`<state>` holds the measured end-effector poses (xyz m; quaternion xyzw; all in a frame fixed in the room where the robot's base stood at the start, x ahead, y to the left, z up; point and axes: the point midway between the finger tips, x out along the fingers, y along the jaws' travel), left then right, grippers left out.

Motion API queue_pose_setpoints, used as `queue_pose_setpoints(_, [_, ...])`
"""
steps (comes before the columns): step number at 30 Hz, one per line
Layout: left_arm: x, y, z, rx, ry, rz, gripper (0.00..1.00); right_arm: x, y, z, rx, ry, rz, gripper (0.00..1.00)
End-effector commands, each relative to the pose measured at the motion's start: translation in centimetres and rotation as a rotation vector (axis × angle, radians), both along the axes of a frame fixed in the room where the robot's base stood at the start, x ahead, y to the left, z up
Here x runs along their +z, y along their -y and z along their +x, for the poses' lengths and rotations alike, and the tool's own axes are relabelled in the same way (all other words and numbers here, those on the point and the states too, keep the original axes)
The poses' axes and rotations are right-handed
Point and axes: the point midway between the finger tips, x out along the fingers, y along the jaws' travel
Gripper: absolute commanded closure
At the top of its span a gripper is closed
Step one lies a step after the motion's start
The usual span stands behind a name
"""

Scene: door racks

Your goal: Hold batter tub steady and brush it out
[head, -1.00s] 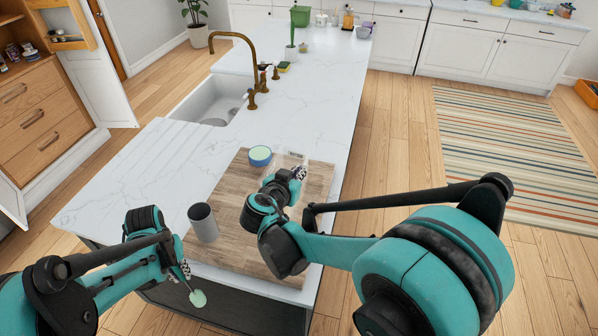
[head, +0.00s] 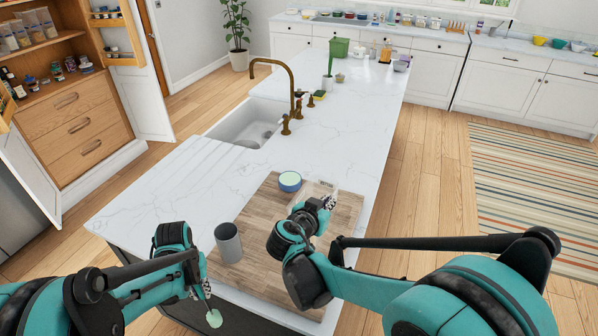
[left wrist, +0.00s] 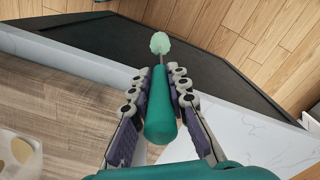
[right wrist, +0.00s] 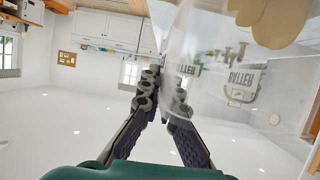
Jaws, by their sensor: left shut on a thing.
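My left gripper (left wrist: 160,100) is shut on the teal handle of a brush (left wrist: 161,112). The brush's pale green head (head: 214,318) hangs beyond the counter's front edge, over the floor in the head view. A clear tub (head: 319,188) stands on the wooden board, partly hidden by my right arm. Its wall, mirrored lettering and tan patches (right wrist: 268,22) show in the right wrist view. My right gripper (right wrist: 165,88) is at the tub's wall, one finger seen through the clear plastic. Whether it pinches the wall is unclear. The tub also shows in the left wrist view (left wrist: 12,160).
A grey cup (head: 228,243) stands on the board (head: 262,215) near its left edge. A blue-rimmed round container (head: 289,181) with pale green inside stands at its back. A sink (head: 245,122) with a brass tap (head: 291,90) is farther back. The counter's left part is clear.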

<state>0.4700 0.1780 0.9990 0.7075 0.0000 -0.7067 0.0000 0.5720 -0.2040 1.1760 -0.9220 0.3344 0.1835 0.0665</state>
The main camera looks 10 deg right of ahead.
Motion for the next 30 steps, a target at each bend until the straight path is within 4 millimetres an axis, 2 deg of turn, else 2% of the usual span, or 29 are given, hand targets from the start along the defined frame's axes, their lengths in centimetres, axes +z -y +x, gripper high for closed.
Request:
queue_pose_setpoints(13, [0.0, 0.0, 0.0, 0.000, 0.000, 0.000, 1.00, 0.0, 0.0, 0.0, 0.000, 0.000, 0.000, 1.00])
queue_pose_setpoints(16, [0.0, 0.0, 0.0, 0.000, 0.000, 0.000, 1.00, 0.0, 0.0, 0.0, 0.000, 0.000, 0.000, 0.71])
queue_pose_setpoints(26, [0.0, 0.0, 0.0, 0.000, 0.000, 0.000, 1.00, 0.1, -0.1, -0.1, 0.001, 0.000, 0.000, 0.71])
queue_pose_setpoints(30, [0.0, 0.0, 0.0, 0.000, 0.000, 0.000, 1.00, 0.6, -1.0, -1.1, 0.004, 0.000, -0.001, 0.71])
